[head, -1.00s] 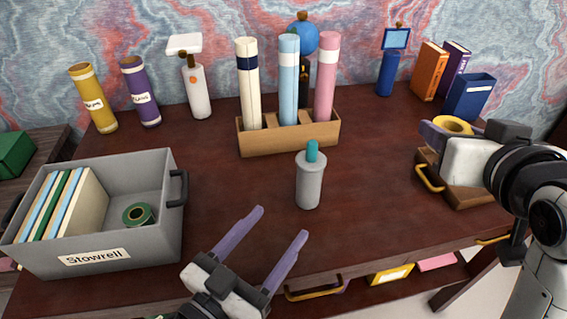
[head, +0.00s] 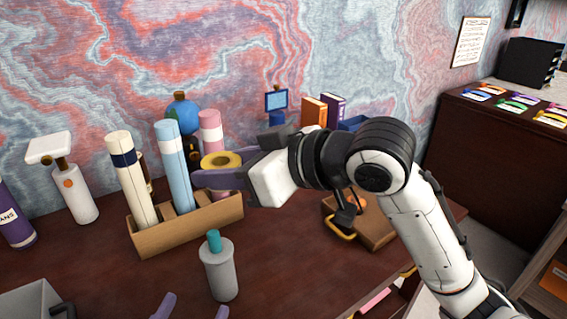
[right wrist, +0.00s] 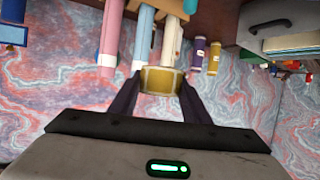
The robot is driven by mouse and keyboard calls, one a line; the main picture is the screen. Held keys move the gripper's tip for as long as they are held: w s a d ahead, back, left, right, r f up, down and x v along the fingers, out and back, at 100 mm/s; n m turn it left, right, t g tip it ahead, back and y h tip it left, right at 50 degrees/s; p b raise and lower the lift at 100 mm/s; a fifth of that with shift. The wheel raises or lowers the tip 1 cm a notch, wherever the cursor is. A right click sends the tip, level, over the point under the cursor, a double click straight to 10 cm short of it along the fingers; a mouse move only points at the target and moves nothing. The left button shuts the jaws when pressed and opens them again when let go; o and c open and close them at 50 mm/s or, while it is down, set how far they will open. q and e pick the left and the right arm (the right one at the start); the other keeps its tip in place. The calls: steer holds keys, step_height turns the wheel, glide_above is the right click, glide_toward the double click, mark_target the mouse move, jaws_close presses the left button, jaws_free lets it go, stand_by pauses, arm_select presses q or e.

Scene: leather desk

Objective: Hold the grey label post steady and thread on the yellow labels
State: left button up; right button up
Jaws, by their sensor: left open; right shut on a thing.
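The grey label post (head: 220,272), with a teal tip (head: 213,240), stands upright on the desk. Its teal tip also shows at the top edge of the right wrist view (right wrist: 190,5). My right gripper (head: 208,178) is shut on a yellow label ring (head: 221,160), held in the air behind and above the post, apart from it. The ring sits between the purple fingers in the right wrist view (right wrist: 162,81). My left gripper (head: 193,309) is open in front of the post; only its purple fingertips show at the bottom edge.
A wooden rack (head: 190,226) with cream, blue and pink tubes stands behind the post, close to my right gripper. A grey bin (head: 30,303) is at the lower left. A wooden box (head: 375,222) sits at the right, partly behind my right arm.

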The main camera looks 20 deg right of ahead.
arm_select(q)
steer(key=x, duration=1.2)
arm_select(e)
steer(key=a+n+g+y, duration=0.1)
steer(key=s+a+n+g+y, duration=0.1)
steer(key=a, duration=0.1)
steer(key=shift+a+f+n+g, duration=0.1)
steer(key=shift+f+n+g, duration=0.05)
steer(key=shift+n+g, duration=0.15)
arm_select(q)
steer(key=c, duration=1.2)
arm_select(e)
steer(key=n+g+y, duration=0.1)
steer(key=n, duration=0.1)
glide_above(215, 232)
step_height(215, 232, down, 6)
steer(key=shift+r, duration=0.1)
steer(key=shift+g, duration=0.3)
